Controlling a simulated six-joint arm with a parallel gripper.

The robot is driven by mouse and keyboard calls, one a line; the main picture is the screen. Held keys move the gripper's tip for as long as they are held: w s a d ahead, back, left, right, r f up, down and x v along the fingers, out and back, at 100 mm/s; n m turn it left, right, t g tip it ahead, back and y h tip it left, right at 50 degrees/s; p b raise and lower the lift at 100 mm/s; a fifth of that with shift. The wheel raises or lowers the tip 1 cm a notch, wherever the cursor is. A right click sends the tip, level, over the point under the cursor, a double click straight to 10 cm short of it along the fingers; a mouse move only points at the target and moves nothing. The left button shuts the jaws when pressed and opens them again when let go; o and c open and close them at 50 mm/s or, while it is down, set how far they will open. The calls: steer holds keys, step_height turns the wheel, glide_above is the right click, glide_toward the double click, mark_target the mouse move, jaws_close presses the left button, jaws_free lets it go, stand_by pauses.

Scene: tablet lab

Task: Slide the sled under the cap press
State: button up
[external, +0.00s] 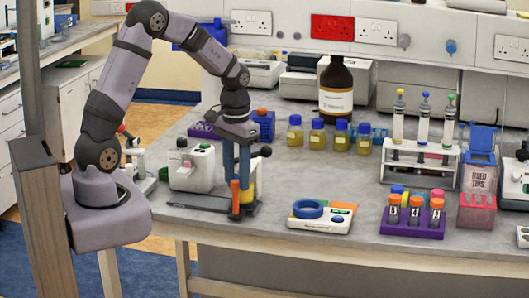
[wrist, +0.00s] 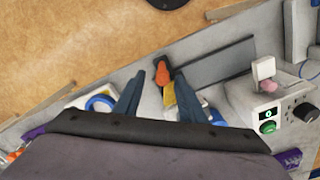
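My gripper (wrist: 160,76) points down with its two dark blue fingers apart. In the wrist view an orange knob (wrist: 162,74) shows between the fingertips, with a yellow part (wrist: 170,95) close to the right finger. I see no grip on either. In the external view my gripper (external: 238,172) is over a dark flat base (external: 205,212) at the table's front edge. There the upright orange handle (external: 235,196) stands beside the yellow part (external: 247,190). The knob is probably the sled's and the base the cap press's; my fingers partly hide the press, so I cannot tell exactly.
A white device (external: 192,168) stands close left of the base. A white scale-like unit with a blue ring (external: 308,209) lies to the right, then a purple rack (external: 411,228). Yellow bottles (external: 317,137) stand behind. The table's front edge is close.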

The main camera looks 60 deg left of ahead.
steer(key=shift+r+b, duration=0.8)
steer(key=shift+r, duration=2.55)
steer(key=shift+w, duration=0.35)
steer(key=f, duration=0.1)
steer(key=s+f, duration=0.1)
steer(key=f, duration=0.1)
steer(key=s+f, duration=0.1)
steer(key=shift+s+d+f, duration=0.1)
steer(key=shift+d+f, duration=0.15)
steer(key=shift+f, duration=0.1)
steer(key=s+d+f+m, duration=0.2)
steer(key=s+d, duration=0.7)
steer(key=s, duration=0.5)
steer(key=shift+s+f, duration=0.25)
steer(key=shift+f, duration=0.2)
